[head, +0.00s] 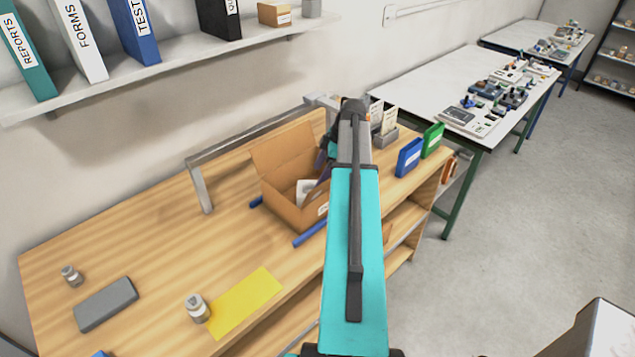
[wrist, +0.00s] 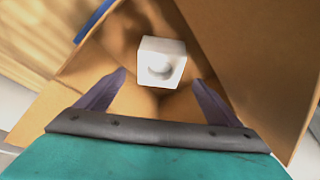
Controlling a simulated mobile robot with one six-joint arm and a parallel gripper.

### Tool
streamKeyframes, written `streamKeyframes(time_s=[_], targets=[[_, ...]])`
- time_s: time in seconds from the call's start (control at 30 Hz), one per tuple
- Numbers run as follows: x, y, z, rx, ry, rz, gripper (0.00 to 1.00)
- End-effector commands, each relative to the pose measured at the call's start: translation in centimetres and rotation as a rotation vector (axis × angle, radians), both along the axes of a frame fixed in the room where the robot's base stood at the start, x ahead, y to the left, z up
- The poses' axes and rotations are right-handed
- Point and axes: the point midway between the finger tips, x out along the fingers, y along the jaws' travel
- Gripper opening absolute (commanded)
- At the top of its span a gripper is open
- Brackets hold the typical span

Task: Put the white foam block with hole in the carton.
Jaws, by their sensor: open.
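The white foam block (wrist: 168,52) lies inside the cardboard carton, and its round hole faces the wrist camera. In the head view the block (head: 304,190) shows as a small white shape within the carton (head: 283,204), partly hidden behind my arm. The carton's wall and flap also show in the wrist view (wrist: 230,40). My gripper (wrist: 158,92) is open, its two dark fingers spread on either side below the block in the picture, with nothing between them. In the head view the fingers are mostly hidden at the carton's right side.
The carton stands on a wooden table (head: 150,250) between blue rails (head: 310,233). A grey metal frame (head: 200,187) rises behind it. Blue (head: 408,157) and green (head: 432,140) boxes stand to the right.

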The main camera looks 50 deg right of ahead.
Motion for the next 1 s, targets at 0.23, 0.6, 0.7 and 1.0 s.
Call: streamKeyframes(time_s=[0.23, 0.6, 0.7, 1.0], targets=[[-0.7, -0.7, 2.0, -0.001, -0.001, 0.0, 0.87], [-1.0, -0.8, 3.1, 0.001, 0.001, 0.0, 0.87], [-1.0, -0.8, 3.1, 0.001, 0.001, 0.0, 0.87], [-1.0, -0.8, 3.1, 0.0, 0.0, 0.0, 0.87]])
